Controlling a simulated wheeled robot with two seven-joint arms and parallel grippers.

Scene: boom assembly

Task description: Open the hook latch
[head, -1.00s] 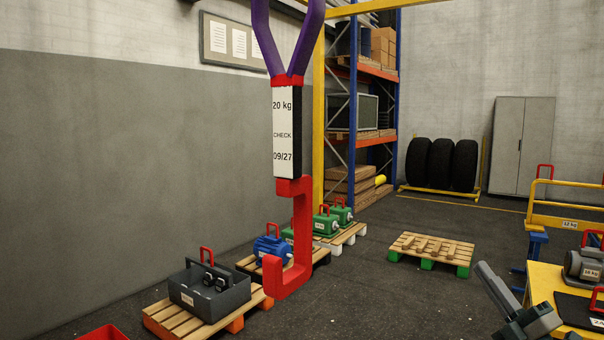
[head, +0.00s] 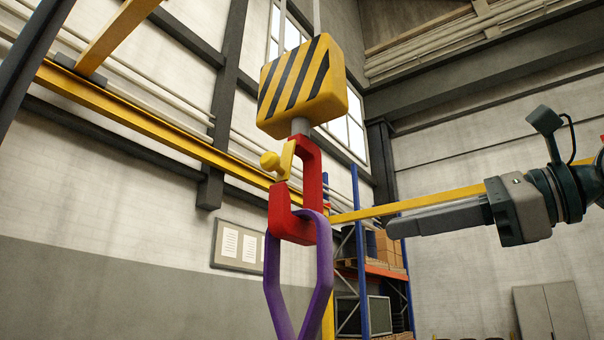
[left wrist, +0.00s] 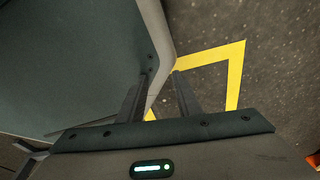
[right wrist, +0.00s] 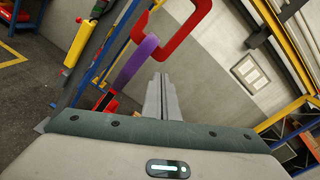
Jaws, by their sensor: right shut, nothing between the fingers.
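A red crane hook (head: 309,175) hangs under a yellow and black striped block (head: 302,85). Its yellow latch (head: 287,160), with a round knob (head: 269,160) on its left, spans the mouth on the hook's left side, above the tip. A purple sling (head: 270,275) hangs in the hook. My right gripper (head: 392,228) is shut and empty, to the right of the hook and apart from it. The right wrist view shows its closed fingers (right wrist: 163,97) below the red hook (right wrist: 184,38) and purple sling (right wrist: 136,60). My left gripper (left wrist: 160,90) is open and empty, low above the floor.
A blue and orange shelf rack (head: 362,265) with boxes stands behind, right of the sling. A notice board (head: 238,247) hangs on the left wall. A grey cabinet (head: 552,312) stands at the lower right. The air between right gripper and hook looks free.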

